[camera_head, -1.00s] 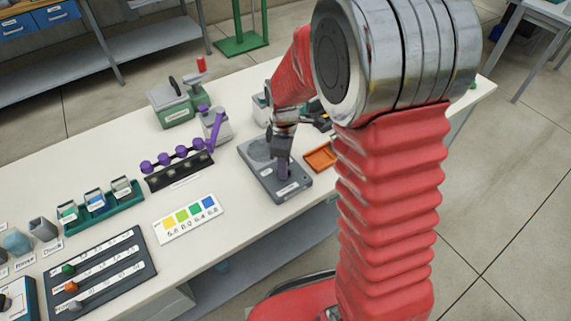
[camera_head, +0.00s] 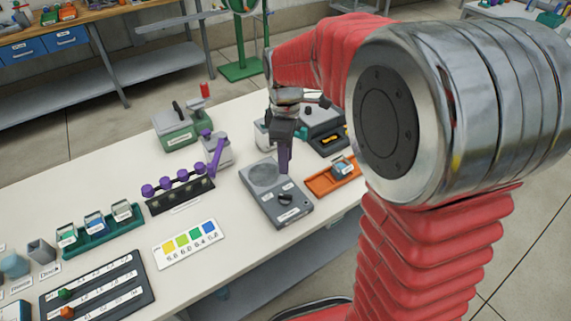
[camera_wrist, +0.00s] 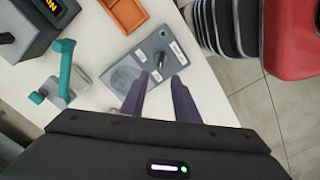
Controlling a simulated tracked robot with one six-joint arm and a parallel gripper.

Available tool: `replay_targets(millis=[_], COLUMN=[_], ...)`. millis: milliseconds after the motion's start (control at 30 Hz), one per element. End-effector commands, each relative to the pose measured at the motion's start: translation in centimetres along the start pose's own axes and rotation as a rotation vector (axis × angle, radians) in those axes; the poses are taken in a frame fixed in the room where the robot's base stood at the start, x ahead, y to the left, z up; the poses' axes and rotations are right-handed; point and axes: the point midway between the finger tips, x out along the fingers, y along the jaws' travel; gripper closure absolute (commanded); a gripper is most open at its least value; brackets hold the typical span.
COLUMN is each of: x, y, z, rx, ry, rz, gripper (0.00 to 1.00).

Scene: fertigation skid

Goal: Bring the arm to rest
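My gripper (camera_head: 284,160) hangs fingers down above the grey flat device on the bench. In the wrist view its two purple-grey fingers (camera_wrist: 160,88) stand apart with nothing held between them, so it is open. The grey device (camera_head: 262,176) has a round plate and a dark knob (camera_head: 287,199); it also shows in the wrist view (camera_wrist: 125,75), just beyond the fingertips. My arm is raised and bent, with its large joint filling the right of the head view and hiding the bench's right part.
An orange tray (camera_head: 322,184) holding a small clear container with a blue part (camera_head: 343,166) sits right of the device. A purple-handled press (camera_head: 217,158), green-based unit (camera_head: 180,131), purple-knobbed rack (camera_head: 181,191) and colour chart (camera_head: 188,243) stand left. A dark box (camera_head: 322,126) stands behind.

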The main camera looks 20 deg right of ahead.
Motion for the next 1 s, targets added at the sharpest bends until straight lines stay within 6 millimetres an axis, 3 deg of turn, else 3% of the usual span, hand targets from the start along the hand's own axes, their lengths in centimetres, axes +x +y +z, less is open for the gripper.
replay_targets(millis=[567,767,1000], x=[0.0,0.2,1.3], y=[0.0,0.1,-1.8], z=[0.0,0.0,0.9], rx=[0.017,0.147,0.38], ry=[0.0,0.004,-0.001], rz=[0.0,0.006,-0.001], gripper=[0.72,0.72,0.72])
